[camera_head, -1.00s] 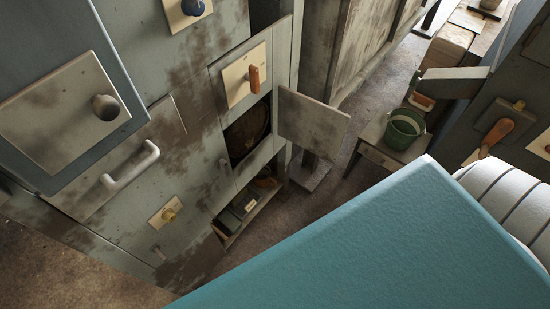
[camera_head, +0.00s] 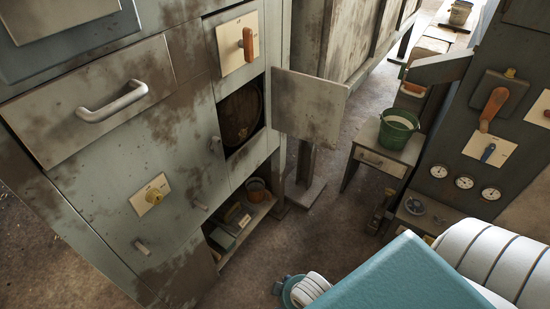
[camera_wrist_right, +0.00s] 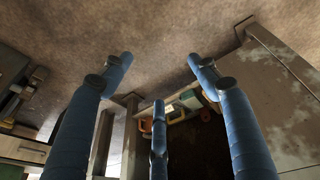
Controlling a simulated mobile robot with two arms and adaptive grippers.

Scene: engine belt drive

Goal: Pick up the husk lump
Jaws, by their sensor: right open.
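I cannot make out a husk lump with certainty in either view. My right gripper (camera_wrist_right: 159,78) shows in the right wrist view with its blue fingers spread apart and nothing between them. Beyond the fingers are the brown floor and a dark opening with several small items (camera_wrist_right: 180,108) at its edge, too small to name. In the head view my teal and white right arm fills the lower right, and its fingers cannot be seen. My left gripper is not in view.
A grey cabinet (camera_head: 110,185) stands at left, with an open door (camera_head: 310,103) beside a compartment holding a barrel (camera_head: 240,115). Its low shelf holds a pot (camera_head: 256,189) and a box (camera_head: 228,238). A green bucket (camera_head: 398,130) stands on a small table (camera_head: 370,160). Floor between is mostly clear.

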